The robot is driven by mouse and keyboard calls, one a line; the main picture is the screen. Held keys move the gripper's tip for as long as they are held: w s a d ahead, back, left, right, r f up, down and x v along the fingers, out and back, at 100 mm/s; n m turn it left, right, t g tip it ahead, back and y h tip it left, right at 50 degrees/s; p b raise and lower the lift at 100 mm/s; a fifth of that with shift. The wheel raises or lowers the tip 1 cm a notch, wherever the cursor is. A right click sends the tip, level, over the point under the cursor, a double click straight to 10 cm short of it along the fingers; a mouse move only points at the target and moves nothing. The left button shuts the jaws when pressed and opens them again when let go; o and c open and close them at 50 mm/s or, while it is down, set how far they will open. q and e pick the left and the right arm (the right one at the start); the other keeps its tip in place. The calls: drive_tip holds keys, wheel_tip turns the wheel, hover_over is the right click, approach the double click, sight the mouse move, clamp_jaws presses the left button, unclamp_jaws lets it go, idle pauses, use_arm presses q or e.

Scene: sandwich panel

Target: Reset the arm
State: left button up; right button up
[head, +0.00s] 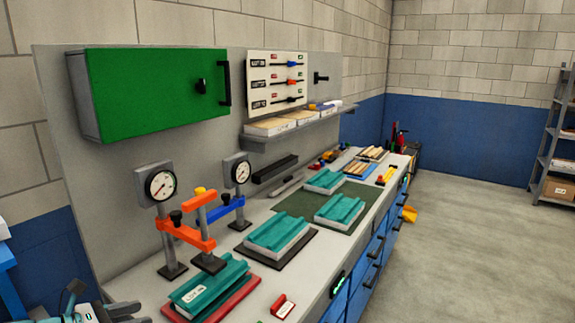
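Neither of my grippers can be made out in the head view. Some dark and teal parts are cut off at the bottom left corner, and I cannot tell whether they belong to my arm. No fingertips show there. The long workbench (318,262) runs from the lower left to the back right. On it stand an orange clamp (185,233) and a blue clamp (221,212), with two round gauges, one near (161,185) and one farther back (242,172). A teal-topped panel (210,287) lies on a red plate (243,300) at the front.
More teal-topped panels (277,234) lie farther along the bench on dark mats. Open floor (470,240) lies to the right.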

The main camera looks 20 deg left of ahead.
use_arm(q)
drive_tip(key=s+d+f+m+g, duration=0.3)
drive_tip(key=d+f+m+g, duration=0.25)
drive_tip(key=d+f, duration=0.55)
drive_tip(key=s+d+f+m+g, duration=0.3)
drive_tip(key=d+f+m+g, duration=0.25)
drive_tip(key=d+f, duration=0.55)
drive_tip(key=s+d+f+m+y, duration=0.2)
drive_tip(key=s+d+f+m, duration=0.7)
drive_tip(key=m, duration=0.8)
drive_tip(key=s+d, duration=0.1)
drive_tip(key=d, duration=0.2)
drive_tip(key=shift+d+f+m+g, duration=0.2)
drive_tip(key=shift+m+g, duration=0.1)
drive_tip(key=shift+g, duration=0.1)
drive_tip(key=shift+w, duration=0.1)
